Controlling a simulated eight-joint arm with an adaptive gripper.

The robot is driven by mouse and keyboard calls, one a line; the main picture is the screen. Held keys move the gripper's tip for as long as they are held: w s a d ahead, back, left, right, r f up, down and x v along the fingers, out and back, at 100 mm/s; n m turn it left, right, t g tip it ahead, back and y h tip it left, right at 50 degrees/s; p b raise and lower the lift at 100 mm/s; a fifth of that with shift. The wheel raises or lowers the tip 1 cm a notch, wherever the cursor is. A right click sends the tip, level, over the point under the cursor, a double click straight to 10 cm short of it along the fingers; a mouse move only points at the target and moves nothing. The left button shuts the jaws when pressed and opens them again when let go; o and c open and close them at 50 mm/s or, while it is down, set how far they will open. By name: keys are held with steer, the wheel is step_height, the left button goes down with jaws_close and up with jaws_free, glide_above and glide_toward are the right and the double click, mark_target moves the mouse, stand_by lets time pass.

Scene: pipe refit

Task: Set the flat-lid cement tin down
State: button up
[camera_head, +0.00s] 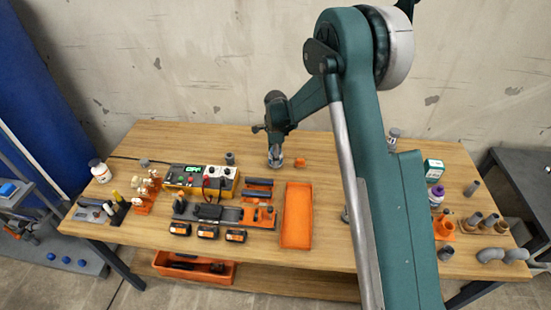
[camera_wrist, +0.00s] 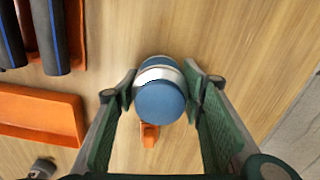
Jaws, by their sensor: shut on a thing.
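A tin with a flat blue top and a white band (camera_wrist: 160,102), which I take for the flat-lid cement tin, sits between the fingers of my gripper (camera_wrist: 163,88) in the wrist view. The fingers are closed on its two sides. In the head view my gripper (camera_head: 275,160) points down over the back middle of the wooden table (camera_head: 330,150), and the tin there is small and mostly hidden by it. I cannot tell whether the tin's base touches the wood.
A small orange piece (camera_head: 300,162) lies just right of my gripper. An orange tray (camera_head: 297,215) is in front, with dark-handled tools (camera_head: 258,188) to its left. A control box (camera_head: 201,180) stands farther left. Bare wood lies behind and to the left of my gripper.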

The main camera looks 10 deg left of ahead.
steer(key=shift+f, duration=0.15)
steer(key=o, duration=1.1)
steer(key=shift+c, duration=0.2)
step_height(320, 180, up, 12)
steer(key=shift+r+p, duration=0.2)
steer(key=shift+p, duration=0.35)
stand_by(0.3)
